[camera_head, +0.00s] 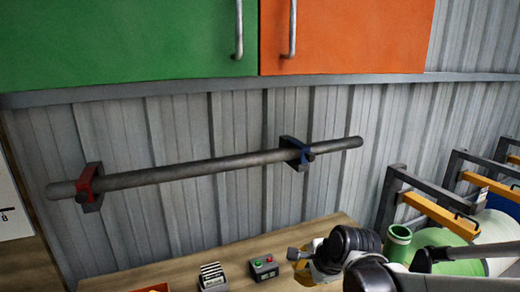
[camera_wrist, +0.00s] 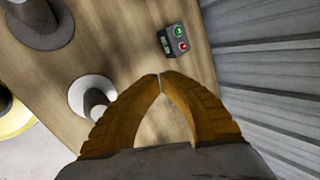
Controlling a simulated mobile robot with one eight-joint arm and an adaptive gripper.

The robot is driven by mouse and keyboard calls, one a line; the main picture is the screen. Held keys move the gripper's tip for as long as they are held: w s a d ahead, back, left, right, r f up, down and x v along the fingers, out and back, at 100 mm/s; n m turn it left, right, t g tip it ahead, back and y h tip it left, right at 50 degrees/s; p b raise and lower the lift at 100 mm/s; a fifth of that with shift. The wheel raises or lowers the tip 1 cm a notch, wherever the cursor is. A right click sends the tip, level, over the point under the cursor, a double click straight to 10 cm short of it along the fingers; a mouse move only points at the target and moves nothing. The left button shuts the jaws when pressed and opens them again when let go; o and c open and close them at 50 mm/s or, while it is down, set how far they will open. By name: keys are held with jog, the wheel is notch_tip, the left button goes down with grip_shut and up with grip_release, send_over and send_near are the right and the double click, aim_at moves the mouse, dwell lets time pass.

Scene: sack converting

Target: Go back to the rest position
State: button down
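My gripper (camera_wrist: 161,78) shows in the wrist view with its two yellow-orange fingers closed, tips meeting and nothing between them. It is above the wooden table (camera_wrist: 130,45). In the head view my arm reaches in from the lower right, and the gripper is partly hidden behind my own wrist. A small grey box with a green and a red button (camera_head: 264,268) stands on the table, left of the gripper. The same button box (camera_wrist: 172,40) lies beyond the fingertips in the wrist view, apart from them.
A metal bar (camera_head: 215,165) runs along the corrugated wall in red and blue brackets. Green (camera_head: 120,40) and orange (camera_head: 345,35) cabinets hang above. A green roll (camera_head: 440,243) and yellow-barred frames stand at right. A white disc (camera_wrist: 78,94) with a grey cylinder sits left of the fingers.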

jog(key=s+d+r+n+h, duration=0.1)
jog(key=s+d+r+n, duration=0.2)
jog(key=s+n, duration=0.4)
jog(key=s+d+r+n+h, duration=0.2)
jog(key=s+d+n, duration=0.3)
jog(key=s+n, duration=0.3)
jog(key=shift+s+d+r+n+t, duration=0.35)
jog(key=shift+s+r, duration=0.1)
jog(key=shift+s, duration=0.8)
